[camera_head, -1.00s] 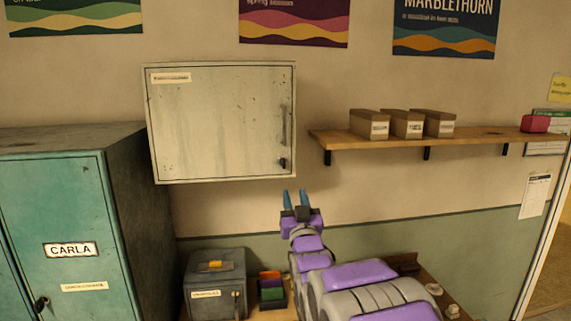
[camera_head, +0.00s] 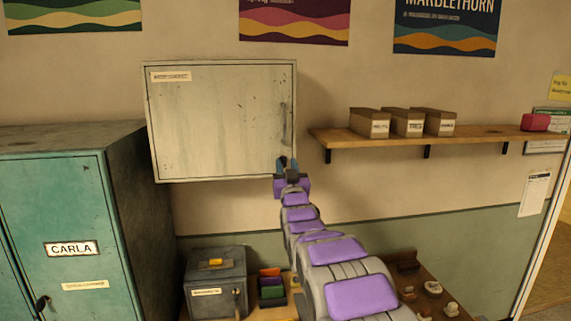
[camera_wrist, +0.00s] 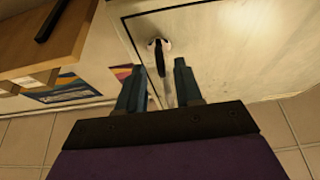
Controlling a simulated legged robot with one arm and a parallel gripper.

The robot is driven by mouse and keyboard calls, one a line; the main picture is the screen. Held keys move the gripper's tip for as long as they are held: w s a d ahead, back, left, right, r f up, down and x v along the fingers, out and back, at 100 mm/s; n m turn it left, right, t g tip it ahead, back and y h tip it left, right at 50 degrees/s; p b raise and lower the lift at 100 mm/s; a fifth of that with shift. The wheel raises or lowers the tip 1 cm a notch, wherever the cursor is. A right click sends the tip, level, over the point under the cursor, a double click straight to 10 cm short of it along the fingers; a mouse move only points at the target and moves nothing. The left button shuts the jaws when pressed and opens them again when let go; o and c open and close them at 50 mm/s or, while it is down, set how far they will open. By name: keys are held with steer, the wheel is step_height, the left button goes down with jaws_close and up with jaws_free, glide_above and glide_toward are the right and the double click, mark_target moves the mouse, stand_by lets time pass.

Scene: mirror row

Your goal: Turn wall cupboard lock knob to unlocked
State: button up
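The wall cupboard (camera_head: 220,115) is a pale, worn metal box with its door shut and a small label at its top left. My gripper (camera_head: 288,162) is at the door's lower right corner and covers the lock knob in the head view. In the wrist view the dark lock knob (camera_wrist: 159,56) sits on a round pale base on the door (camera_wrist: 230,45). My gripper (camera_wrist: 157,72) has its two blue fingers apart, one on each side of the knob's line. I cannot tell whether either finger touches it.
A wooden shelf (camera_head: 470,138) with several small boxes is on the wall to the right. A teal locker (camera_head: 70,215) stands at the left. A dark grey box (camera_head: 215,275) and coloured items (camera_head: 271,285) sit below the cupboard.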

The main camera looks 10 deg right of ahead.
steer(key=shift+w+a+r, duration=0.15)
steer(key=shift+w, duration=0.3)
steer(key=shift+w+a+r, duration=0.1)
steer(key=shift+w+r, duration=0.05)
steer(key=shift+w, duration=0.25)
steer(key=shift+c, duration=0.5)
steer(key=shift+d, duration=0.1)
jaws_close()
